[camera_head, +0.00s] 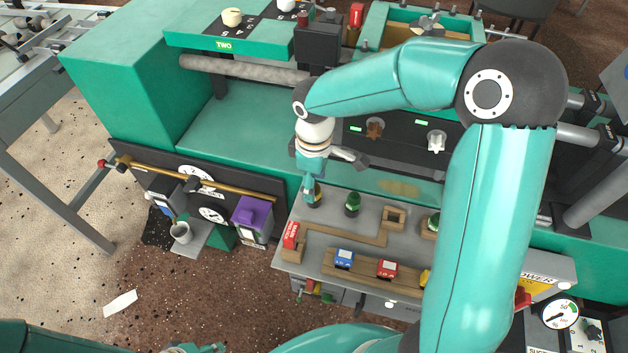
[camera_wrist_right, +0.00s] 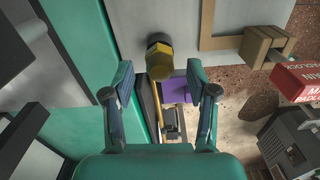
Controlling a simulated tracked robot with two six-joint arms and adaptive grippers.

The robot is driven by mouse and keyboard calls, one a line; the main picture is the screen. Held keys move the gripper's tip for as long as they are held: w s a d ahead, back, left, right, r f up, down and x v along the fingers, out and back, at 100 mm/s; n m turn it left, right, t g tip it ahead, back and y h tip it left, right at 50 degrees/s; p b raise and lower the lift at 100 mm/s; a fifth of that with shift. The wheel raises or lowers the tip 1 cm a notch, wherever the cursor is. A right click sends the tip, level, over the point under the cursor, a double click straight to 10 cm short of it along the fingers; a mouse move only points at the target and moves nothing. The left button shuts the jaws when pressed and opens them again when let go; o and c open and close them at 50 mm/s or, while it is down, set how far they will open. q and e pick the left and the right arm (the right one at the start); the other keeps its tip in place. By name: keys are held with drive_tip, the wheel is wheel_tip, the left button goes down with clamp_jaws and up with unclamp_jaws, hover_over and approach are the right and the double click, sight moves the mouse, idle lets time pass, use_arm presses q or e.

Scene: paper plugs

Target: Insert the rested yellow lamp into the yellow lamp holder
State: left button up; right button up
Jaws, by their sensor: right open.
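The yellow lamp (camera_wrist_right: 160,66), an amber cap on a dark hexagonal base, stands on the grey panel top in the right wrist view. In the head view it shows as a small dark-and-amber shape (camera_head: 316,201), partly covered by my right gripper. My right gripper (camera_wrist_right: 160,80) is open, its two fingers apart on either side of the lamp's line, with a gap to each side. In the head view the right gripper (camera_head: 309,184) points down at the lamp. A teal piece of my left side shows at the bottom edge. I cannot make out which holder is the yellow one.
A green lamp (camera_head: 352,203) stands right of the yellow one. A square wooden block (camera_head: 394,216), a red padlock box (camera_head: 291,235) and blue (camera_head: 344,258) and red (camera_head: 387,268) plugs sit on the panel. A purple box (camera_head: 251,214) is left, near a brass rod (camera_head: 235,188).

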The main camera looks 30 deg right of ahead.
drive_tip(key=shift+r+p, duration=1.85)
drive_tip(key=shift+r, duration=0.7)
wheel_tip(320, 180, up, 12)
